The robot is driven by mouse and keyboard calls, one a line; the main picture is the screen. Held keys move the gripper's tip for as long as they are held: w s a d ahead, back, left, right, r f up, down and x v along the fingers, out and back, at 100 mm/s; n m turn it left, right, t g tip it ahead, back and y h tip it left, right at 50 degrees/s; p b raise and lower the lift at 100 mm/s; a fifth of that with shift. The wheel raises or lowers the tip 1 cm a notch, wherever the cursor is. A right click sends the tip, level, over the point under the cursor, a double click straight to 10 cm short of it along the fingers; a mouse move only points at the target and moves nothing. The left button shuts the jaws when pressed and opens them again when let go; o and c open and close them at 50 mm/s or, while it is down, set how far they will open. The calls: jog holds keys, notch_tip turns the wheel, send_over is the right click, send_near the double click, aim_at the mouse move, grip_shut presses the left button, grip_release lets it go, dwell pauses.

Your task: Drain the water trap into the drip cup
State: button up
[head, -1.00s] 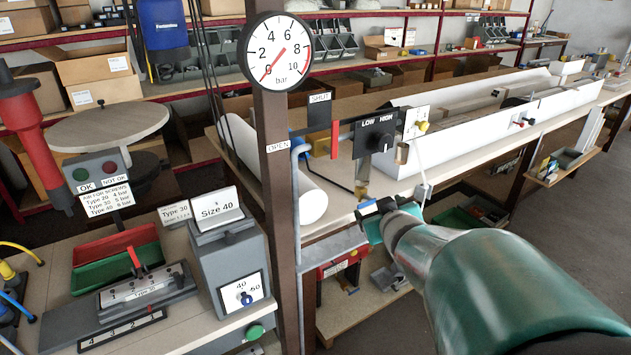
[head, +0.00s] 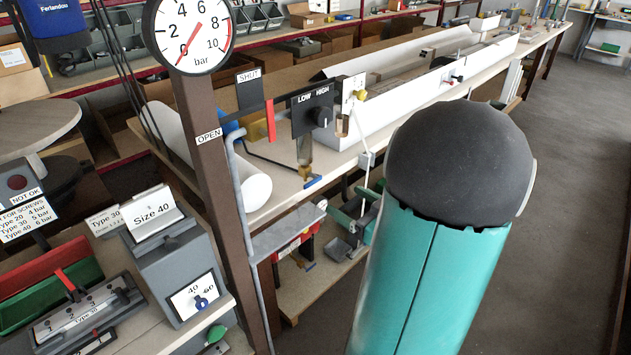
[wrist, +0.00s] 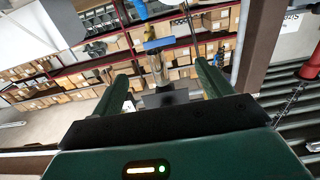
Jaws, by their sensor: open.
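The water trap (head: 304,150) is a small clear bowl hanging under the black LOW/HIGH regulator box (head: 312,110). A blue drain tap (head: 313,182) shows at its bottom. In the wrist view, which appears upside down, the trap (wrist: 158,68) stands between my two open green fingers, with the blue tap (wrist: 158,43) above it. My gripper (wrist: 161,72) is empty; gaps show on both sides of the trap, and its depth is unclear. In the head view my arm covers the right middle. I cannot make out the drip cup.
A brown post (head: 213,165) carries the bar gauge (head: 193,30), whose needle is near 0. A red lever (head: 270,120) hangs beside the SHUT sign. A white roll (head: 250,188) lies on the bench behind.

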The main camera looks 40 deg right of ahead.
aim_at(314, 181)
jog(key=w, duration=1)
jog(key=shift+w+a, duration=0.15)
jog(key=shift+w, duration=0.25)
jog(key=c, duration=1)
